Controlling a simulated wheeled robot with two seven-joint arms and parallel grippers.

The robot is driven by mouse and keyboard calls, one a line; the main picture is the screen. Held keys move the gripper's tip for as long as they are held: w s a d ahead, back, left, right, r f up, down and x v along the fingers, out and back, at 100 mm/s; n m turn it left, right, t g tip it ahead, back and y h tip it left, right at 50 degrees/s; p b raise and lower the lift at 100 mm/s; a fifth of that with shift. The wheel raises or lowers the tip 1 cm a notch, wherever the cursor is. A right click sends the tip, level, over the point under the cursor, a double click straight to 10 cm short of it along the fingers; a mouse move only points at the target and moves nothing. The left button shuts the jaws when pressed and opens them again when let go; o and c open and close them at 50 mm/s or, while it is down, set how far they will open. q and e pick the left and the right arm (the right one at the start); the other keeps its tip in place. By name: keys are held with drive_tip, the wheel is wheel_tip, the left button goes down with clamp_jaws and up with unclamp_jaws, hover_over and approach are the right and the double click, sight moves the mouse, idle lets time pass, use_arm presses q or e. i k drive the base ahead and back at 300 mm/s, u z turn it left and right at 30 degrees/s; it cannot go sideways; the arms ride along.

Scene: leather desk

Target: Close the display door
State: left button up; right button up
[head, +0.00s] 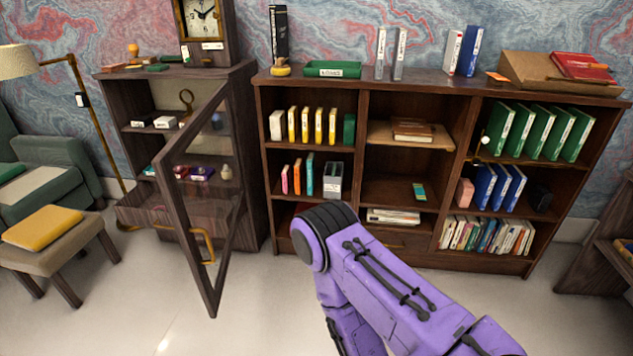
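The display door (186,238) is a dark wood frame with a glass pane, on the dark display cabinet (247,150) at the left. It stands open, swung out from the cabinet front toward me, with its free edge nearest me. A brass-coloured handle (209,246) shows low on the door. The cabinet's shelves, with small items on them, show beside and through the glass. My purple right arm reaches in from the lower right, with its bend in front of the bookcase, apart from the door. Neither gripper shows.
A wide bookcase (361,130) with books and binders stands right of the cabinet. A stool with a yellow cushion (43,228), a green armchair (40,160) and a floor lamp (97,125) are at the left. The pale floor (130,300) before the door is clear.

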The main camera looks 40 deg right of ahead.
sight(164, 165)
drive_tip(key=z, duration=0.55)
drive_tip(key=i, duration=1.65)
